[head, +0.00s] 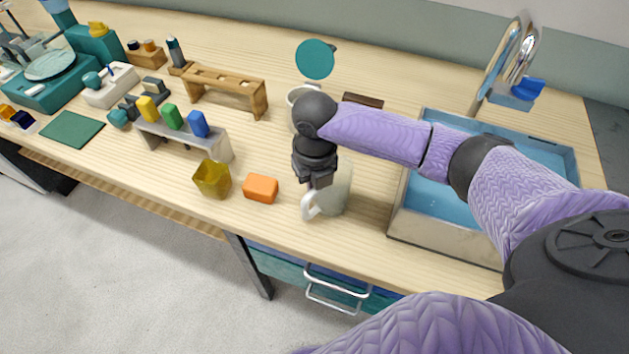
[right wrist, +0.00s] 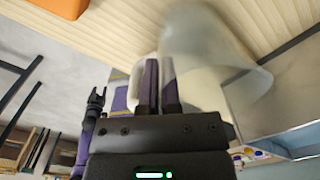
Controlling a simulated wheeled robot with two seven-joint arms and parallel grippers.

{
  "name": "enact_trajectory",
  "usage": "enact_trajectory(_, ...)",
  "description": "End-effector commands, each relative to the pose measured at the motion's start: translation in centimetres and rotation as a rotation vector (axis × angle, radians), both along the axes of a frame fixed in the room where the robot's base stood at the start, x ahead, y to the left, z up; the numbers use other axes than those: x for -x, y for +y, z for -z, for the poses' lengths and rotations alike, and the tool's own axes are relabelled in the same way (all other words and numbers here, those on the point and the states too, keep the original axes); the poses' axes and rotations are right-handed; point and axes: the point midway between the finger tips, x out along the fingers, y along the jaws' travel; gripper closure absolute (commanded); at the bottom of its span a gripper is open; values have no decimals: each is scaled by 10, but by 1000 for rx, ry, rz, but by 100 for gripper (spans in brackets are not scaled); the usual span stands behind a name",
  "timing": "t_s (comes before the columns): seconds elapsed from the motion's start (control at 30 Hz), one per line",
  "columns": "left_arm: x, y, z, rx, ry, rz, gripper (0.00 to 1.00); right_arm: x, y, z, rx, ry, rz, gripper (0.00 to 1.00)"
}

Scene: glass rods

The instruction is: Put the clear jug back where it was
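The clear jug (head: 340,187), a see-through grey vessel with a whitish handle (head: 311,206), is at the counter's front, between the orange block and the sink. My right gripper (head: 320,182) is at its handle side. In the right wrist view the fingers (right wrist: 159,88) are nearly together across the white handle (right wrist: 139,84), with the jug's body (right wrist: 210,60) just right of them. The jug looks roughly upright; I cannot tell whether its base touches the counter. My left gripper (right wrist: 97,93) shows small in the right wrist view, its two prongs apart, empty; the head view does not show it.
An orange block (head: 261,188) and an amber cup (head: 212,180) stand left of the jug. The sink (head: 400,215) is close on the right. Behind are a rack with coloured blocks (head: 215,147) and a wooden rack (head: 258,99). The counter's front edge is near.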

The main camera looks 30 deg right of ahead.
Motion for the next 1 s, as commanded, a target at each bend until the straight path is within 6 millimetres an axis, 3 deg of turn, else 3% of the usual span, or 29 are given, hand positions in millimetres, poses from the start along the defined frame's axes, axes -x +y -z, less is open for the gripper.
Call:
enact_trajectory(0.07, 0, 0, 1, 0, 1, 0, 41, 0, 0, 2, 0, 0, 1, 100)
enact_trajectory(0.27, 1, 0, 1, 0, 1, -1, 41, 0, 0, 2, 0, 0, 0, 61)
enact_trajectory(0.57, 2, -1, -1, 1, 3, -4, 41, 0, 0, -1, 0, -1, 0, 61)
enact_trajectory(1.0, 1, -4, -34, 4, 1, -8, 41, 0, 0, -109, -1, -3, 0, 61)
